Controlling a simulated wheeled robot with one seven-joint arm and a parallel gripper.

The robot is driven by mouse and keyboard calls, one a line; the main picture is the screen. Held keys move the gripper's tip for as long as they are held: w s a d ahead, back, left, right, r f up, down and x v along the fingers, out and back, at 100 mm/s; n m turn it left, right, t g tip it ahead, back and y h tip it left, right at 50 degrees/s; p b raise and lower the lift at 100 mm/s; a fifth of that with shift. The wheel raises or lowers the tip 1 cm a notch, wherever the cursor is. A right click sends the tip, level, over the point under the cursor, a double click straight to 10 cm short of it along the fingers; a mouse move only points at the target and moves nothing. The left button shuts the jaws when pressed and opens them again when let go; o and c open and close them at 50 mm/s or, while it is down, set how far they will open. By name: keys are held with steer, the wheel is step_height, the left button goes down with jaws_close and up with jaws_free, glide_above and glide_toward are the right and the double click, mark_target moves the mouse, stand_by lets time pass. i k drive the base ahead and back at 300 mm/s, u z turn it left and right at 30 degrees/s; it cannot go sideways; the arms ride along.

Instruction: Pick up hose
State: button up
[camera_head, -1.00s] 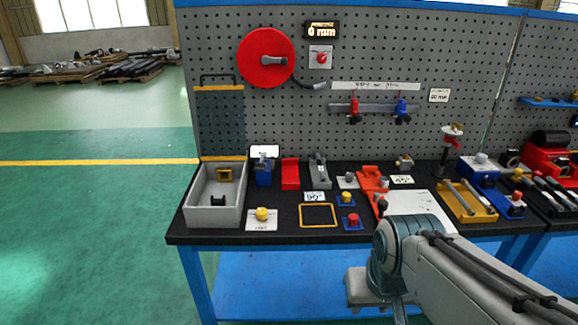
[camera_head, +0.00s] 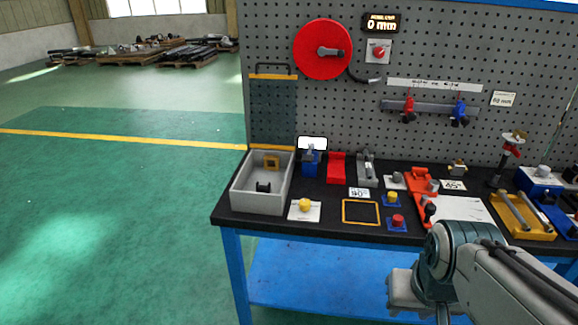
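A short dark hose (camera_head: 358,77) comes out from the lower right of a round red reel (camera_head: 322,49) on the pegboard. It curves down and ends in a grey tip just below the small red-knob plate. The reel has a grey crank at its middle. My arm shows at the lower right, in front of the bench and well below the hose.
The black bench (camera_head: 300,225) holds a grey bin (camera_head: 262,208), a yellow button plate (camera_head: 304,210), a red block (camera_head: 336,168) and a yellow tray (camera_head: 522,232). Red and blue clamps hang on a rail (camera_head: 435,107). Open green floor lies left.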

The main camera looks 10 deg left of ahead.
mark_target(370, 176)
steer(key=k, duration=0.65)
steer(key=z, duration=0.15)
steer(key=i, duration=1.6)
steer(key=u, duration=0.65)
steer(key=i, duration=0.5)
steer(key=u, duration=0.05)
